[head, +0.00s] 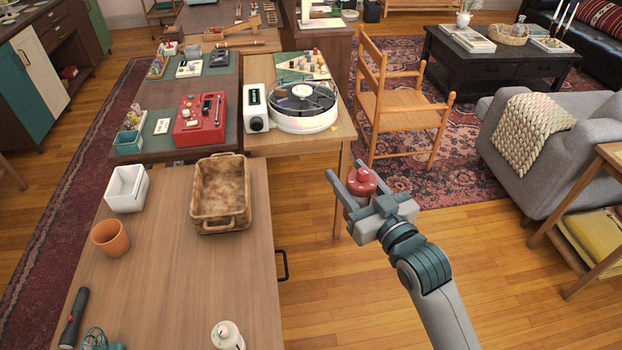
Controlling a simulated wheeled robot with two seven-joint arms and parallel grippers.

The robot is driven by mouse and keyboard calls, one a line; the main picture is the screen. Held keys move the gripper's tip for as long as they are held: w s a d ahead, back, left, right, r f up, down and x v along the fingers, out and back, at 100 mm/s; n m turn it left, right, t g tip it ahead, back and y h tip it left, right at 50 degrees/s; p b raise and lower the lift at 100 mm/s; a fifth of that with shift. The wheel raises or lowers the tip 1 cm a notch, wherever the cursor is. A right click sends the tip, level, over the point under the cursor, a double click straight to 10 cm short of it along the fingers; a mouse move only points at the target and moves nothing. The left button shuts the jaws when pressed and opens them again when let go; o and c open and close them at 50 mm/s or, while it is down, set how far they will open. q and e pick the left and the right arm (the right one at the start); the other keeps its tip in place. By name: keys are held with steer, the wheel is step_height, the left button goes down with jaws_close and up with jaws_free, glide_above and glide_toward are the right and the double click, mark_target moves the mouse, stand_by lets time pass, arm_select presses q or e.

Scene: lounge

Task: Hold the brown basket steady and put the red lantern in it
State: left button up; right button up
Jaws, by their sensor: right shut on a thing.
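The brown basket (206,222) stands upright on the near wooden table, toward its far right corner. It is rectangular with handles at its ends, and it looks empty. My right gripper (353,186) is to the right of the basket, beyond the table's right edge, over the floor. It is shut on the red lantern (362,180), whose red top shows between the fingers; its lower part is partly hidden by the gripper. The lantern is apart from the basket. My left gripper is not in the head view.
On the near table (180,290) are a white container (126,189), a terracotta pot (110,238), a dark flashlight (74,318) and a white round object (227,336). A record player (303,105) stands on the table behind. A wooden chair (398,103) stands beyond my right gripper.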

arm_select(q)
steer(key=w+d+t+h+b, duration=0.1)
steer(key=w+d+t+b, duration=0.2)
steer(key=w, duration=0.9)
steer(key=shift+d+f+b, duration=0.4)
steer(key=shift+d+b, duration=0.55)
arm_select(e)
steer(key=w+a+f, duration=0.2)
steer(key=w+f, duration=0.2)
steer(key=w, duration=0.6)
steer(key=w+a+f, duration=0.2)
steer(key=w+f, duration=0.3)
steer(key=w, duration=0.5)
steer(key=shift+w+a+m+h, duration=0.25)
steer(key=shift+a+m+h, duration=0.05)
steer(key=shift+a+h, duration=0.1)
